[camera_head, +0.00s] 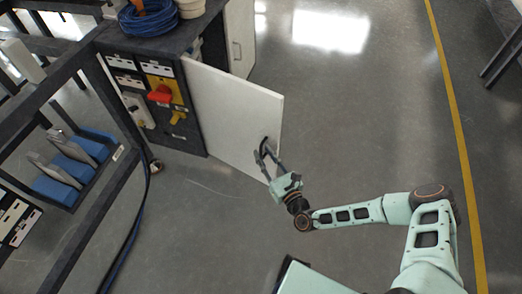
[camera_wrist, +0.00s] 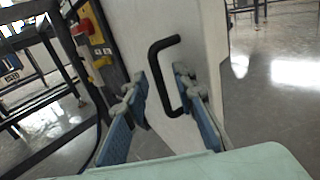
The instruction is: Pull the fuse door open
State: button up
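The fuse door (camera_head: 225,112) is a white panel standing swung out from the dark cabinet, so the red and yellow switches inside show. It also fills the middle of the wrist view (camera_wrist: 205,60). Its black bar handle (camera_wrist: 158,75) is near the door's free edge. My gripper (camera_head: 268,158) is at the handle, at the door's lower right. In the wrist view my gripper (camera_wrist: 165,90) has its two blue-lined fingers spread apart, with the handle between them. A gap shows between the left finger and the handle; the right finger is close to it, and contact cannot be told.
The cabinet top (camera_head: 165,40) holds a blue cable coil (camera_head: 148,17). A dark rack with blue-based parts (camera_head: 75,165) stands at the left, with cables on the floor beside it. The grey floor (camera_head: 350,110) right of the door is clear up to a yellow line (camera_head: 450,100).

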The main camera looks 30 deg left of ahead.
jog(key=v, duration=0.5)
jog(key=shift+s, duration=0.1)
dwell(0.3)
